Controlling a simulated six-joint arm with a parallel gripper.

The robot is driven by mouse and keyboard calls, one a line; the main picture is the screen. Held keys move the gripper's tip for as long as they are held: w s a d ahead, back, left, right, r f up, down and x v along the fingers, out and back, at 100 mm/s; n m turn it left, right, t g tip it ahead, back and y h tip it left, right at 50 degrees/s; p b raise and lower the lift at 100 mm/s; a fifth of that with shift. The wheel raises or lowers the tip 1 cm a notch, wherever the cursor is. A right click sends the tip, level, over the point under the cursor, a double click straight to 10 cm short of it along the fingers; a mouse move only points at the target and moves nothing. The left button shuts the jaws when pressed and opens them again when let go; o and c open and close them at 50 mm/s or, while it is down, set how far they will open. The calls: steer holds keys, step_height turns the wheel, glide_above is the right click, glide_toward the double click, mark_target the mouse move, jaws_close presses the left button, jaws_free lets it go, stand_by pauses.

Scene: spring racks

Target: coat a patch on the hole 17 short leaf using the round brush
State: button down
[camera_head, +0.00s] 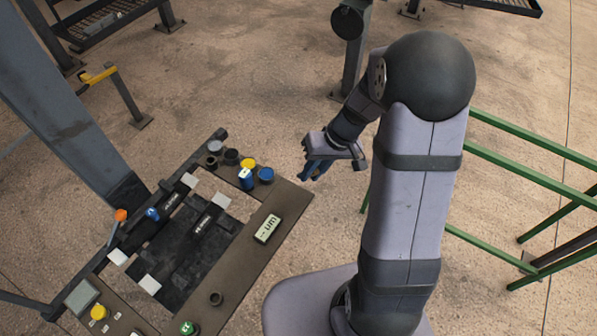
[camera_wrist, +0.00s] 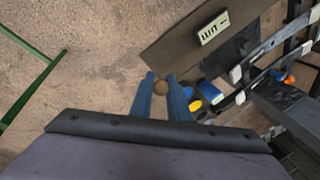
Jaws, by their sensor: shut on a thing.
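My gripper (camera_head: 317,172) hangs over the open floor, right of the bench and its pots. In the wrist view, my blue fingers (camera_wrist: 161,88) are shut on a small round tan thing, seen end-on, which looks like the round brush (camera_wrist: 160,88). Its bristles and handle cannot be told apart. In the head view the fingers hide it. Two dark labelled leaves lie on the black rack in the bench, one upper left (camera_head: 176,198) and one lower right (camera_head: 206,222). Their labels are too small to read, so I cannot tell which is hole 17.
The bench (camera_head: 291,208) bears a display (camera_head: 267,229), a blue-and-white pot (camera_head: 246,180), a blue pot (camera_head: 265,175), a yellow-topped pot (camera_head: 248,164) and dark cups (camera_head: 231,156). A steel post (camera_head: 65,110) stands left. Green rails (camera_head: 535,176) run right.

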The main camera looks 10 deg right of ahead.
stand_by(0.3)
steer(key=shift+a+r, duration=0.1)
steer(key=shift+a, duration=0.3)
steer(key=s+a+r+n+g+p, duration=0.25)
steer(key=s+a, duration=0.25)
steer(key=a, duration=0.8)
steer(key=s+a+r+n+g+p, duration=0.1)
steer(key=s+a+r, duration=0.3)
steer(key=a, duration=0.9)
steer(key=s+a+r+n+g+p, duration=0.15)
steer(key=s+a, duration=0.45)
steer(key=a, duration=0.6)
steer(key=w+a+r+m+t+y, duration=0.3)
steer(key=w+a+m+t+y, duration=0.1)
steer(key=m, duration=0.9)
steer(key=shift+w+t, duration=0.5)
steer(key=shift+w, duration=0.85)
steer(key=shift+f+b, duration=2.25)
steer(key=shift+f, duration=0.15)
